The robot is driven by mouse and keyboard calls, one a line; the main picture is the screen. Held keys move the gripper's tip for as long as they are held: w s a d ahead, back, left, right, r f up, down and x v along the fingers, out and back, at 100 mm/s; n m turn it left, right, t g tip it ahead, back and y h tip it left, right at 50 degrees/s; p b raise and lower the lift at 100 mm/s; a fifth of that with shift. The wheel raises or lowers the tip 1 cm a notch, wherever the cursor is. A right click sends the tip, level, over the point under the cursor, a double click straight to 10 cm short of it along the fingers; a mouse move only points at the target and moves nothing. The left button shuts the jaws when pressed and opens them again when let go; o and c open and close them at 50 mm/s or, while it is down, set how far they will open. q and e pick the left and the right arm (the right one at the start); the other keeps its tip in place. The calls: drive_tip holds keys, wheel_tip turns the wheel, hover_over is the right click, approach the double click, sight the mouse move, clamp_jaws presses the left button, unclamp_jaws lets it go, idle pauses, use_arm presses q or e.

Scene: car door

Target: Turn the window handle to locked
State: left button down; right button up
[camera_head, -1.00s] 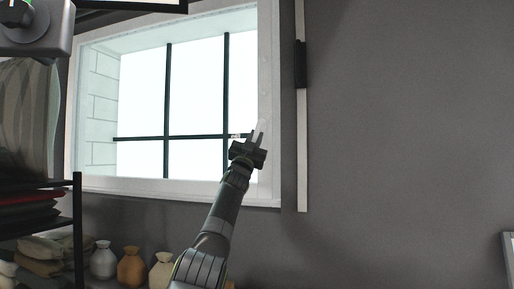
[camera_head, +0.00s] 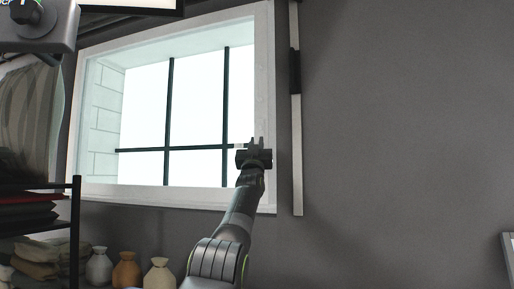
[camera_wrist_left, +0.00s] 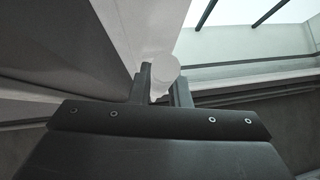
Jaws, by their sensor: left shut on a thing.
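The window handle is a pale, rounded bar on the right side of the white window frame (camera_head: 262,85). My left gripper (camera_head: 256,144) reaches up to that side of the frame. In the left wrist view, the handle (camera_wrist_left: 164,72) sits between the two dark fingers (camera_wrist_left: 159,92), its round end toward the camera. The gripper is shut on it. In the head view the gripper hides most of the handle; a small whitish piece (camera_head: 239,146) shows just left of the fingers, and I cannot tell whether it belongs to the handle. My right gripper is not in view.
Dark bars cross the bright window pane (camera_head: 195,110). A black and white vertical strip (camera_head: 297,150) runs on the grey wall right of the frame. Several vases (camera_head: 127,268) and a dark shelf (camera_head: 40,215) with folded cloth stand at lower left.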

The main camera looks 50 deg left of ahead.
use_arm(q)
drive_tip(key=shift+r, duration=0.1)
idle(0.4)
drive_tip(key=c, duration=1.4)
unclamp_jaws()
drive_tip(key=shift+o, duration=0.2)
